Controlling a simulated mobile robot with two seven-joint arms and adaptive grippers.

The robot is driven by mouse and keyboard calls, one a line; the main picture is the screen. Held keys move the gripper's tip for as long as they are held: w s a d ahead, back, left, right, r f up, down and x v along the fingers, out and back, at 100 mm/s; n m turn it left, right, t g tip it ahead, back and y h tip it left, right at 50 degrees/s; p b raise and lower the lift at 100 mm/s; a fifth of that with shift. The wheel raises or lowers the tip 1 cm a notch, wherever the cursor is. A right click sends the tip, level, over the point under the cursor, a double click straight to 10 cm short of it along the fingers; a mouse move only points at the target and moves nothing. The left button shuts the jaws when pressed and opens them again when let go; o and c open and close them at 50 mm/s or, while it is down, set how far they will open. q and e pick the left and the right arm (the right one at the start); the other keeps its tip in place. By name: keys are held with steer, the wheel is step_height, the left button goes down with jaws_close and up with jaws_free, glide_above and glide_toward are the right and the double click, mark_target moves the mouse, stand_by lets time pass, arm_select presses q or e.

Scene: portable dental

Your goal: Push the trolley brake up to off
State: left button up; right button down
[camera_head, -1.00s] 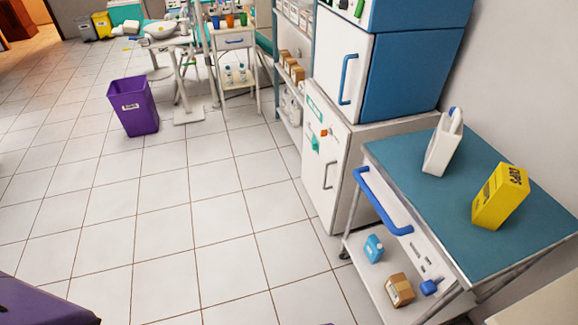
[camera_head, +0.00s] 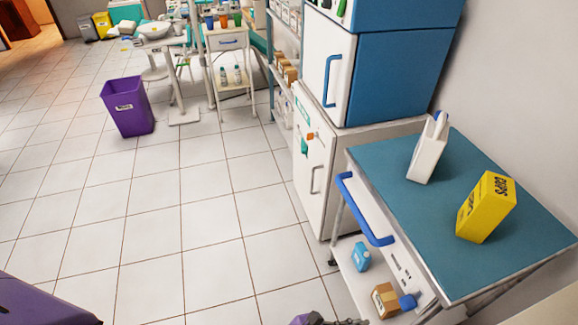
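The trolley (camera_head: 375,160) stands at the right, with a teal top and a blue push handle (camera_head: 362,209) on its near-left side. A blue knob (camera_head: 408,301) sits low on its white side panel (camera_head: 400,262), below some small dark marks; it looks like the brake control, but its setting is too small to read. A dark gripper part (camera_head: 345,322), probably my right gripper, just enters at the bottom edge, left of the knob and apart from it. Its fingers are mostly cut off, so its opening is unclear. My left gripper is not in view.
On the trolley top stand a white container (camera_head: 427,157) and a yellow box (camera_head: 485,207). Its lower shelf holds a blue bottle (camera_head: 361,256) and a cardboard box (camera_head: 385,300). A white cabinet (camera_head: 318,165) stands behind.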

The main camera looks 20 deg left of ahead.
mark_target(408, 303)
arm_select(q)
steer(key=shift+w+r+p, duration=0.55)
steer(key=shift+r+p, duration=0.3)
steer(key=shift+p, duration=0.1)
arm_select(e)
steer(key=w+d, duration=0.6)
steer(key=d, duration=0.1)
steer(key=shift+d+r, duration=0.3)
steer(key=shift+r, duration=0.05)
steer(key=shift+s, duration=0.1)
